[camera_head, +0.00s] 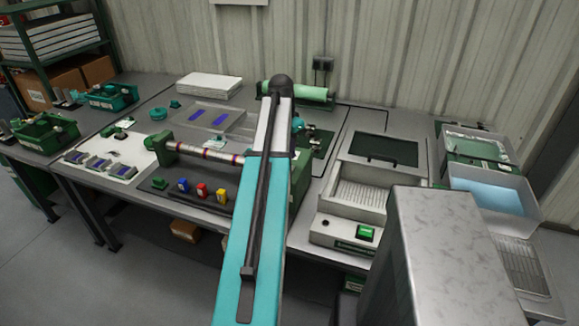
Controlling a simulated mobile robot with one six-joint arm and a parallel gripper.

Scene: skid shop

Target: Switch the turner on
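The turner (205,153) appears to be the bench device left of my arm. A rod with coloured wraps lies level across it, between a green support at the left and a green block (301,176) partly behind my arm. No switch on it shows clearly; part of its right end is hidden by my arm. My arm reaches from the bottom edge up over the bench. A teal part, perhaps of my wrist, shows just right of the arm. My gripper's fingers are hidden.
A grey machine (318,234) with a green switch (365,234) and dark lid stands right of the arm. Yellow, red and blue small items (202,190) sit before the rod. A green roll (300,91) lies behind. A grey block (440,250) fills the right foreground.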

